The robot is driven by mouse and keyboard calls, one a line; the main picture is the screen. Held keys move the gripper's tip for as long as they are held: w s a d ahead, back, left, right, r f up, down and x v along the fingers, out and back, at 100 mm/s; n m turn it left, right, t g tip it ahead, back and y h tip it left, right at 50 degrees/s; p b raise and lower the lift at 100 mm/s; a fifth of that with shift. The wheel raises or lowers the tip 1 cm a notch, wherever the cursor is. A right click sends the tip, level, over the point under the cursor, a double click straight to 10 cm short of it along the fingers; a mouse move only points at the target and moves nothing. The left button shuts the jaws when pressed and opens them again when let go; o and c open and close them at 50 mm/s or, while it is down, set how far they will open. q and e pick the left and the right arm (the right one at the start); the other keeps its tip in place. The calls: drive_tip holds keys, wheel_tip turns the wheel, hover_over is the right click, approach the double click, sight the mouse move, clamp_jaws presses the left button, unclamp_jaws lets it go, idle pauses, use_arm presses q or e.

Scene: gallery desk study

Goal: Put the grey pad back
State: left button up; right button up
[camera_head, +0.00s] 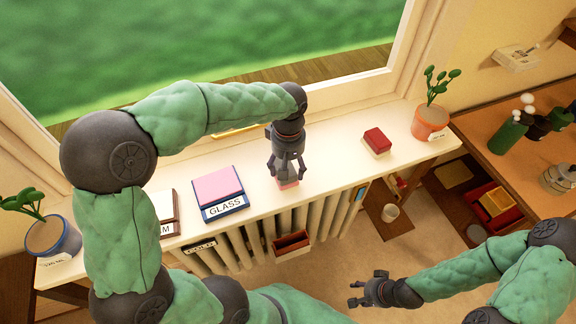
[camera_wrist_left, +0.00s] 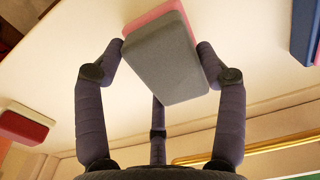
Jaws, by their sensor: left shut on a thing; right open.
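A grey pad (camera_wrist_left: 165,62) shows between the fingers of my left gripper (camera_wrist_left: 160,58) in the left wrist view, with a pink layer (camera_wrist_left: 150,17) along its far edge. I cannot tell whether the pink is part of it. In the head view my left gripper (camera_head: 287,166) points down over the white sill, and only a pink bit (camera_head: 288,184) shows under its fingers; the grey face is hidden. A blue tray marked GLASS (camera_head: 225,209) with a pink pad (camera_head: 217,186) lies to the left. My right gripper (camera_head: 372,290) is open and empty, low in front of the sill.
A brown tray (camera_head: 164,229), its label partly hidden by my arm, lies left of the GLASS tray. A red block (camera_head: 376,141) and a potted plant (camera_head: 431,118) stand to the right on the sill (camera_head: 335,165). A blue pot (camera_head: 52,238) stands at far left. A radiator is below.

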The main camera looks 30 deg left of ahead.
sight(288, 165)
use_arm(q)
drive_tip(key=o, duration=1)
drive_tip(key=shift+r, duration=0.1)
drive_tip(key=shift+r+p, duration=1.9)
drive_tip(key=shift+r, duration=4.1)
